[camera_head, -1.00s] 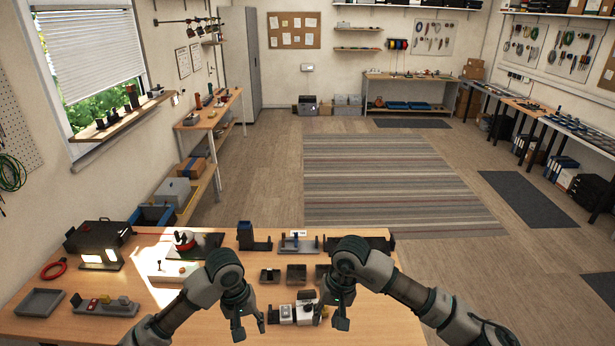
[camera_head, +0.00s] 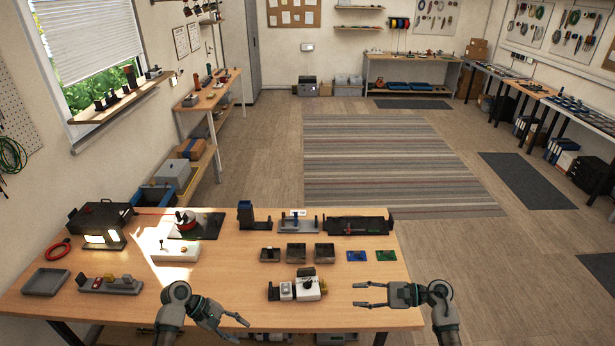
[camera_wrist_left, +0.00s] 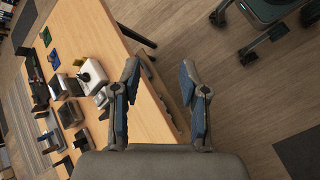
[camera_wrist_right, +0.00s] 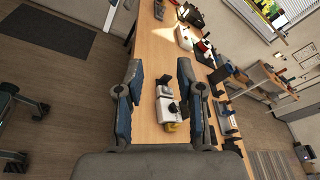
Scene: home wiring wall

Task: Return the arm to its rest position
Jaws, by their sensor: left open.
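My left gripper (camera_head: 238,330) is low in the head view, at the table's front edge. It is open and empty, and its spread fingers (camera_wrist_left: 158,75) show in the left wrist view. My right gripper (camera_head: 358,295) is over the table's front right part, fingers pointing left. It is open and empty, and its fingers (camera_wrist_right: 160,75) stand apart in the right wrist view. Nothing touches either gripper. The white and grey device (camera_head: 303,288) lies on the table between the grippers, apart from both.
The wooden table (camera_head: 225,275) holds small dark bins (camera_head: 296,252), a grey tray (camera_head: 45,282), a grey fixture with coloured parts (camera_head: 110,285) and a lamp box (camera_head: 100,225). Blue (camera_head: 356,256) and green (camera_head: 385,255) pieces lie at right. Open floor (camera_head: 450,250) lies beyond the right edge.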

